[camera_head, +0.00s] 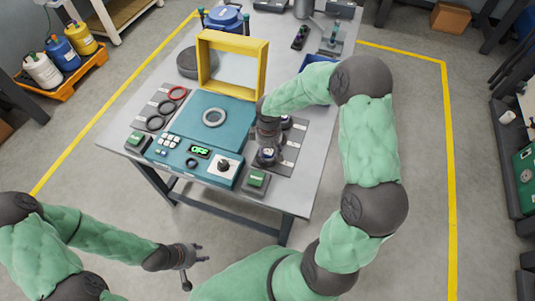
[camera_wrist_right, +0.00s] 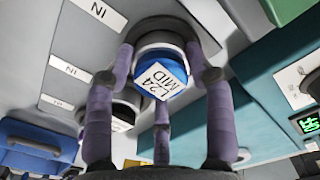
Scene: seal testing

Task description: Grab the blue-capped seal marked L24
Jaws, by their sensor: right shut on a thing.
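The blue-capped seal (camera_wrist_right: 161,78) has a white label reading L24 MID and fills the middle of the right wrist view. My right gripper (camera_head: 267,150) is over the grey mat on the right side of the table. Its three purple-grey fingers (camera_wrist_right: 165,62) close around the seal, which still appears to be at the mat. In the head view the gripper largely hides the seal. Another seal with a white label (camera_wrist_right: 122,116) stands just behind the fingers in the wrist view. My left gripper (camera_head: 196,267) is open and empty, low in front of the table.
A teal test machine (camera_head: 228,108) with a yellow frame (camera_head: 263,72) and a display reading OFF stands left of my right gripper. Red and black rings (camera_head: 166,107) lie on the left mat. A green-topped box (camera_head: 257,180) is close in front. A blue tray (camera_head: 318,61) is behind.

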